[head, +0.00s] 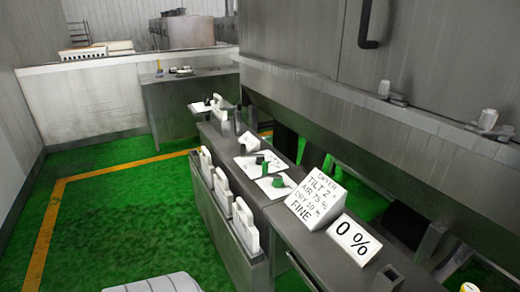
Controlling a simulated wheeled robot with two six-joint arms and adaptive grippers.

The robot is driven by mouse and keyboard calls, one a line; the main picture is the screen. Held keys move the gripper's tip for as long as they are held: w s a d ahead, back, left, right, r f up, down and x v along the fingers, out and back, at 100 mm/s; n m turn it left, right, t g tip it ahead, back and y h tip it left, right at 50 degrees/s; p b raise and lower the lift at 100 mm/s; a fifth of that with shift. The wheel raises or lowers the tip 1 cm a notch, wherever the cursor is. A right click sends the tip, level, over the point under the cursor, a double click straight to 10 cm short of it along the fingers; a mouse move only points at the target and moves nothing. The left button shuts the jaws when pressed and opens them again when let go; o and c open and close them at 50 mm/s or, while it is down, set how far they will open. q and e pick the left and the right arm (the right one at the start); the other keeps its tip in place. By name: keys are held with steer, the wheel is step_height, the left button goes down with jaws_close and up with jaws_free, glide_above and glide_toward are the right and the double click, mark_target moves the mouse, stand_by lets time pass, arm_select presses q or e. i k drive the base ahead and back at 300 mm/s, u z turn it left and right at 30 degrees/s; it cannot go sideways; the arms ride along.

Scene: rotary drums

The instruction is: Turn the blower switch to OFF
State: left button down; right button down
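Several small controls stand on a long grey metal counter (234,157). A white plate with a green knob (279,181) lies near the middle. Just behind it is a white plate with a dark knob or lever (258,160). A further white plate with a dark part (204,106) is at the counter's far end. A dark box with a yellowish top (390,277) sits at the near end. I cannot read a blower label or an OFF mark on any of them. Neither of my grippers is in view.
White signs stand on the counter: a dryer readout (316,200) and "0 %" (353,240). A large grey machine (430,80) rises at the right. Green floor (120,230) with a yellow line is clear at the left.

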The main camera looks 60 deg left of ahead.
mark_target(278, 183)
steer(key=u, duration=1.35)
steer(key=k, duration=1.05)
steer(key=u, duration=0.65)
steer(key=i, duration=1.8)
steer(key=z, duration=0.9)
